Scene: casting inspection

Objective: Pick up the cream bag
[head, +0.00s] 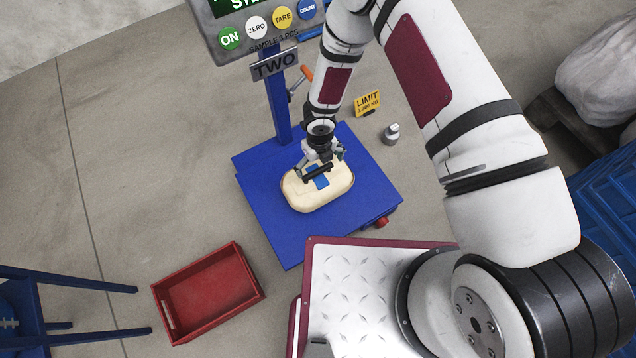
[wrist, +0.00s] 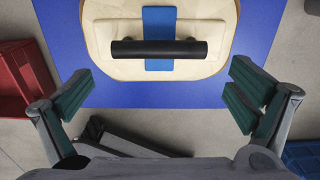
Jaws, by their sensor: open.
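The cream bag (head: 325,196) is a rounded cream block with a blue strip and a black handle bar across its top. It rests on the blue scale platform (head: 270,222). In the wrist view the bag (wrist: 110,60) is at the top centre, with its black handle (wrist: 158,48) running left to right. My gripper (head: 320,165) is over the bag's far side in the head view. In the wrist view my gripper (wrist: 158,92) is open, its green-padded fingers wide apart to either side and nothing between them. I cannot tell its exact height above the handle.
A red tray (head: 208,292) lies on the floor at lower left. A blue stand (head: 20,315) is at far left. The scale's post (head: 278,95) and display (head: 262,25) rise behind the platform. A metal weight (head: 391,133) and yellow limit sign (head: 367,102) stand right of it.

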